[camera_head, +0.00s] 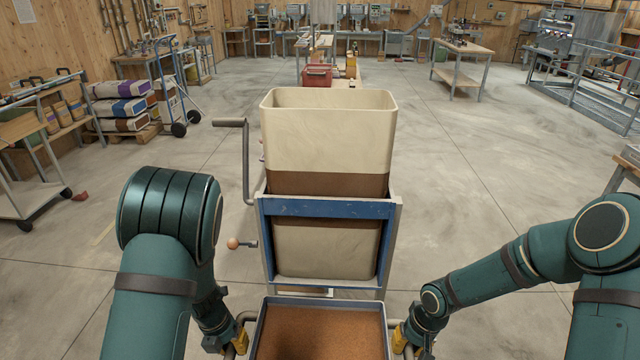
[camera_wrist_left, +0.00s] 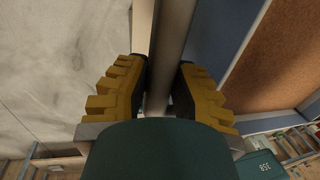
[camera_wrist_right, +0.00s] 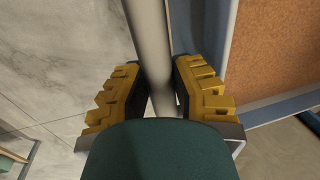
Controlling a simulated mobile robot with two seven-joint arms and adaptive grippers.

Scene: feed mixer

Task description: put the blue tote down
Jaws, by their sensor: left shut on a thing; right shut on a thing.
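The blue tote (camera_head: 322,300) is at the bottom centre of the head view, filled with brown feed (camera_head: 320,335). Its near end is cut off by the frame. My left gripper (camera_head: 240,338) is shut on the tote's left tubular handle, and the left wrist view shows the bar (camera_wrist_left: 172,45) between its yellow fingers. My right gripper (camera_head: 400,340) is shut on the right handle, whose bar (camera_wrist_right: 150,45) shows between the fingers in the right wrist view. The tote looks about level. What is under it is hidden.
The feed mixer, with a cream hopper (camera_head: 325,140) in a blue frame (camera_head: 328,208), stands just beyond the tote. A crank (camera_head: 246,160) and a knobbed lever (camera_head: 236,243) stick out on its left. Open concrete floor lies on both sides. A red crate (camera_head: 317,76) stands farther back.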

